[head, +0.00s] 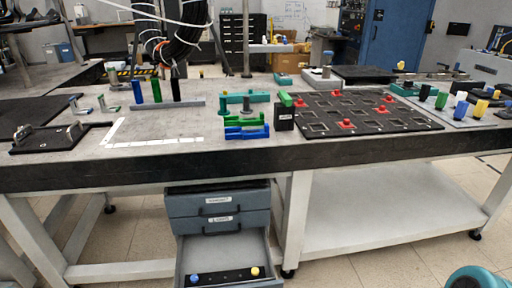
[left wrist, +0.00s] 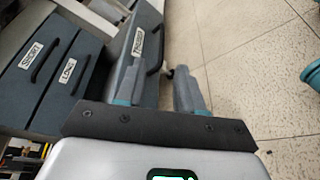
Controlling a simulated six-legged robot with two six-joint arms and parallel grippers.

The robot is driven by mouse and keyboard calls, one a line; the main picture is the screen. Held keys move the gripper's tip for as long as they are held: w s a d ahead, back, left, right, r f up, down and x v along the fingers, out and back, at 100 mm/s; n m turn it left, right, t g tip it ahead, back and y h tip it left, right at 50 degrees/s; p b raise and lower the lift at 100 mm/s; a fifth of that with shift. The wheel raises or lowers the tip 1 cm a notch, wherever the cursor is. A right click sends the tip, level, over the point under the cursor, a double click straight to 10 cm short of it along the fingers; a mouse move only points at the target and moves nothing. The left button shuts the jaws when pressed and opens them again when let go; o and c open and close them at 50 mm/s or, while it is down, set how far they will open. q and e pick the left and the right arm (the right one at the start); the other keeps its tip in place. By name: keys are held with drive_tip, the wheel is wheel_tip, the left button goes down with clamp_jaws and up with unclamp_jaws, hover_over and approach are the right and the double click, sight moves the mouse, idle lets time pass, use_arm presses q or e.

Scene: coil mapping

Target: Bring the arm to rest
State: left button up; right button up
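My left gripper (left wrist: 157,80) shows only in the left wrist view. Its two grey fingers with teal bases stand apart, with nothing between them. Grey drawer fronts with white labels are behind and to the left of the fingers, and tiled floor is to the right. I cannot tell whether the left finger touches a drawer. Neither gripper shows in the head view, and my right gripper is in no frame.
A workbench (head: 215,174) spans the head view, holding a black board (head: 400,122) with red pieces, and green and blue parts. Below, an open drawer (head: 230,250) sticks out, with a blue and a yellow knob inside.

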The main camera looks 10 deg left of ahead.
use_arm(q)
drive_tip(key=w+d+r+m+y, duration=0.1)
drive_tip(key=w+d+r, duration=0.15)
drive_tip(key=d, duration=0.65)
drive_tip(key=w+d+r, duration=0.2)
drive_tip(key=w+d, duration=0.1)
drive_tip(key=d, duration=0.6)
drive_tip(key=s+a+f+m+g+y, duration=0.1)
drive_tip(key=s+f+m+g+y, duration=0.35)
drive_tip(key=s, duration=0.45)
drive_tip(key=s+a+f+m+g+y, duration=0.2)
drive_tip(key=s+f+m+g+y, duration=0.25)
drive_tip(key=s, duration=0.45)
wheel_tip(320, 180, up, 26)
drive_tip(key=t+h+p, duration=0.1)
drive_tip(key=p, duration=2.4)
drive_tip(key=shift+w+f+m+p, duration=0.15)
drive_tip(key=shift+w+m+p, duration=0.15)
drive_tip(key=shift+m+p, duration=0.1)
drive_tip(key=shift+d, duration=0.1)
drive_tip(key=shift+f, duration=0.1)
